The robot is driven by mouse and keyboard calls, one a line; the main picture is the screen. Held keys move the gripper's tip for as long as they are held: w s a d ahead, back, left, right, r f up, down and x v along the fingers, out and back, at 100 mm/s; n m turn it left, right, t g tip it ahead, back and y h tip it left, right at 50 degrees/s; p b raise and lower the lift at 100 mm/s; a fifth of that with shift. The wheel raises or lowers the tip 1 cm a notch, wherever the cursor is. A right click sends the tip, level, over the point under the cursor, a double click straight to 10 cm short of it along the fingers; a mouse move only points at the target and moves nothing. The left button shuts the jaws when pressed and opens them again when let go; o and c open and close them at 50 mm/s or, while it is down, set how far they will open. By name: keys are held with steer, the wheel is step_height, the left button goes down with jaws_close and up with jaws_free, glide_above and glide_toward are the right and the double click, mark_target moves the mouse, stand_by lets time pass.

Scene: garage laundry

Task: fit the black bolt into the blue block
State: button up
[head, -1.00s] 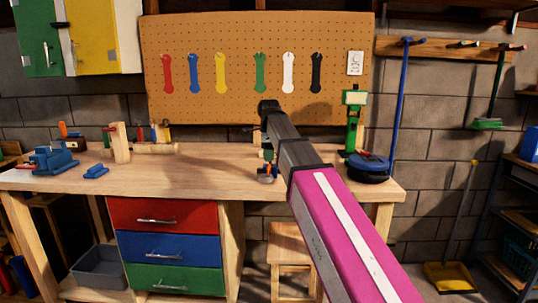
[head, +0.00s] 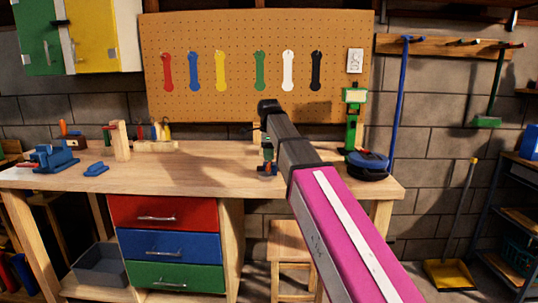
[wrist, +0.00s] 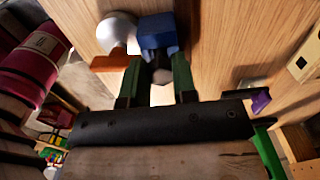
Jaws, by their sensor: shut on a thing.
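My gripper (wrist: 159,58) has green fingers, shut on a small dark grey piece that looks like the black bolt (wrist: 162,75). The fingers and wrist hide most of the bolt. A blue block (wrist: 157,28) lies directly beyond the fingertips in the wrist view, overlapping them; I cannot tell whether the bolt touches or enters it. In the head view my gripper (head: 268,157) points down at the bench, partly hidden by my arm, with a bit of blue under it.
A silver dome (wrist: 117,30) with an orange-brown part sits close left of the blue block in the wrist view. The wooden workbench (head: 200,175) has a blue vise (head: 52,158), a small blue piece (head: 96,170) and a tool rack (head: 155,146) at left. The bench middle is clear.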

steer(key=shift+s+d+f, duration=0.1)
steer(key=shift+s+f, duration=0.1)
steer(key=shift+f, duration=0.25)
steer(key=shift+s+d+f, duration=0.1)
steer(key=shift+s+f, duration=0.1)
steer(key=shift+f, duration=0.2)
steer(key=o, duration=0.9)
steer(key=shift+s+f, duration=0.1)
steer(key=shift+s, duration=0.2)
steer(key=shift+c, duration=0.3)
steer(key=shift+o, duration=1)
steer(key=r, duration=0.7)
steer(key=w+r, duration=0.1)
steer(key=r, duration=0.3)
steer(key=shift+a, duration=0.15)
steer(key=shift+w+r, duration=0.1)
steer(key=shift+r, duration=0.7)
